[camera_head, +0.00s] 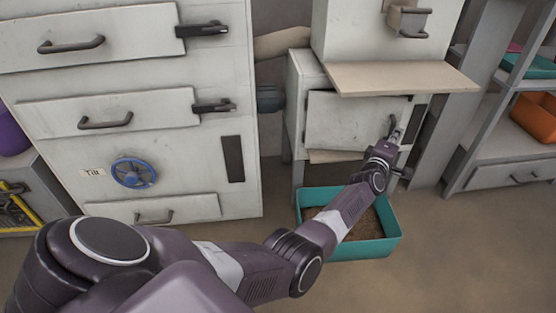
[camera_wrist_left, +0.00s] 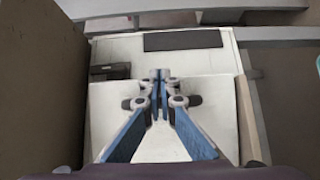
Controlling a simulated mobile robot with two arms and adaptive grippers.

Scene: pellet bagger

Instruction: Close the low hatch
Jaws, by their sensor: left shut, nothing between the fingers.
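The low hatch (camera_head: 347,122) is a pale, worn panel on the front of the bagger cabinet, under a tan shelf. It looks flush or nearly flush with the cabinet front; I cannot tell whether a small gap is left. My left gripper (camera_head: 392,128) is at the hatch's right end, its fingers shut and empty. In the left wrist view, the fingers of the left gripper (camera_wrist_left: 160,78) meet in front of the pale hatch panel (camera_wrist_left: 205,110). Whether they touch it is unclear. A dark latch (camera_wrist_left: 110,71) shows beside them. My right gripper is out of view.
A teal bin (camera_head: 365,248) with brown contents stands on the floor below the hatch, under my left forearm. The tan shelf (camera_head: 400,78) juts out above the hatch. A drawer cabinet (camera_head: 190,140) stands left, a rack with an orange bin (camera_head: 535,117) right.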

